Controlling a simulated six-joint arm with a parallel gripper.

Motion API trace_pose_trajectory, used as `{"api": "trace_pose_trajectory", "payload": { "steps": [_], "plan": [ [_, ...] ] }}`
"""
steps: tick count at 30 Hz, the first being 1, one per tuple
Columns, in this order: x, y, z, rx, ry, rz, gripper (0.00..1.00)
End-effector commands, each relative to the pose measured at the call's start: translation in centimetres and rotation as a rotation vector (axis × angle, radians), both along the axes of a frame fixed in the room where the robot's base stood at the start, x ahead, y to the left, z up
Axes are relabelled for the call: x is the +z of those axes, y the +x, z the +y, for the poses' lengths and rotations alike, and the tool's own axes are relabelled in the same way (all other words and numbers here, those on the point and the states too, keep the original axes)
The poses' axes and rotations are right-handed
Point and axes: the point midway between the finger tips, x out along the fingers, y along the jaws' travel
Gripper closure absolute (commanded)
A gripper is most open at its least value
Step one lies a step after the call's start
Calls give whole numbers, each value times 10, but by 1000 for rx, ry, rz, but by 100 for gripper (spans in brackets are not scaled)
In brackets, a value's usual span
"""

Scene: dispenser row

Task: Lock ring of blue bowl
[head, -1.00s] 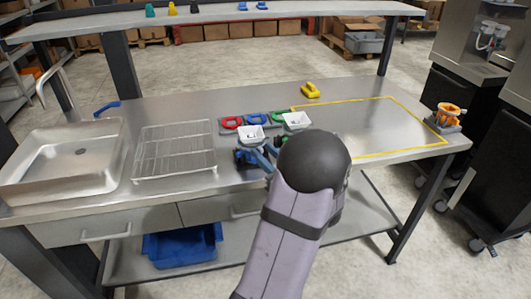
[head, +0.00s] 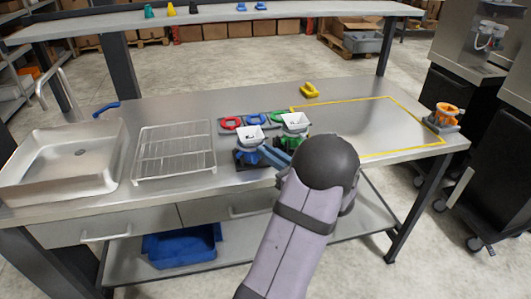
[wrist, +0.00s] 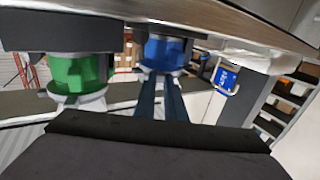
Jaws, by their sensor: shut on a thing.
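The blue bowl's unit is a white square-topped hopper (head: 249,134) with a blue lock ring (head: 249,149) under it, on a dark base. The ring also shows in the wrist view (wrist: 163,52), which looks upside down. My gripper (head: 267,152) reaches it from the right in the head view. In the wrist view my gripper's two dark-blue fingers (wrist: 160,80) meet the blue part and are shut on it. The exact contact is partly hidden, and I cannot tell whether the ring is locked.
A green unit (head: 294,131) stands close on the right, and is at left in the wrist view (wrist: 80,75). Behind are red (head: 231,122), blue (head: 252,117) and green (head: 279,116) rings. A wire rack (head: 174,150) is left. The yellow-outlined area (head: 370,125) is clear.

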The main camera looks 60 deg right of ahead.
Motion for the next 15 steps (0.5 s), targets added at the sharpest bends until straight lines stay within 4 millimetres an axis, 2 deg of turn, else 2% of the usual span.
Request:
{"api": "trace_pose_trajectory", "payload": {
  "steps": [15],
  "plan": [
    [-1, -3, -23, 281, -1, -1, 100]
  ]
}}
